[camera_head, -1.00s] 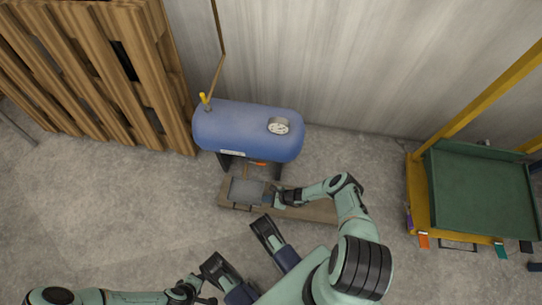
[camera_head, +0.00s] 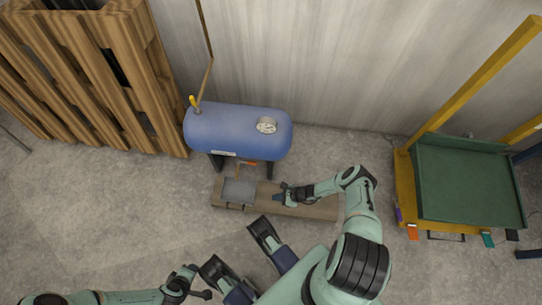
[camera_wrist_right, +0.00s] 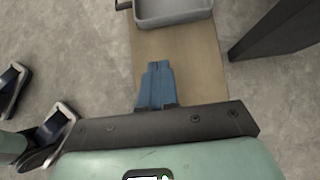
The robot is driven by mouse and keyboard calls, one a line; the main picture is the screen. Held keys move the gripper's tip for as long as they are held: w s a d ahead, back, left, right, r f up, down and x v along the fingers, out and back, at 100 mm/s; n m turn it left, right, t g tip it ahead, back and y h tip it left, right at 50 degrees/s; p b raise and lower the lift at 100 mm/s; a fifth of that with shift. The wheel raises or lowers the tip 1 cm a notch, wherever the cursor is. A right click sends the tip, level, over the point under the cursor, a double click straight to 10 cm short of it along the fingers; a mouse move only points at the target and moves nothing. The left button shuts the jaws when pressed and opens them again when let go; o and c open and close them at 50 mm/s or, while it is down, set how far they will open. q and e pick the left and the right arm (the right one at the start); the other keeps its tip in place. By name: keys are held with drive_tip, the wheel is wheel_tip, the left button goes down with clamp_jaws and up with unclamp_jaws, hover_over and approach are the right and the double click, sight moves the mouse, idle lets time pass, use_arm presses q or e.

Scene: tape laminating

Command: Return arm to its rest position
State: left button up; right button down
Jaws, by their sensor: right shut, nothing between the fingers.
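My right arm reaches in from the lower right over a wooden board (camera_head: 318,208) on the floor. My right gripper (camera_head: 277,197) is above the board, just right of a grey tray (camera_head: 239,191), and apart from it. In the right wrist view the blue fingers (camera_wrist_right: 157,82) are together with nothing between them, and the grey tray (camera_wrist_right: 172,12) lies beyond the tips. My left arm lies low along the bottom left edge. Its dark end shows small beside my base, and its fingers cannot be made out.
A blue tank (camera_head: 238,132) with a gauge stands on dark legs behind the board. A wooden pallet (camera_head: 95,80) leans at the left against the wall. A green and yellow cart (camera_head: 468,182) stands at the right. Bare floor lies left of the board.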

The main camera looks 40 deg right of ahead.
use_arm(q)
drive_tip(key=shift+d+r+p, duration=0.25)
drive_tip(key=shift+r, duration=0.3)
drive_tip(key=shift+d+r+p, duration=0.2)
drive_tip(key=shift+r+p, duration=0.05)
drive_tip(key=shift+r, duration=0.25)
use_arm(e)
drive_tip(key=v, duration=0.3)
drive_tip(key=shift+s+d+r, duration=0.15)
drive_tip(key=shift+r, duration=0.05)
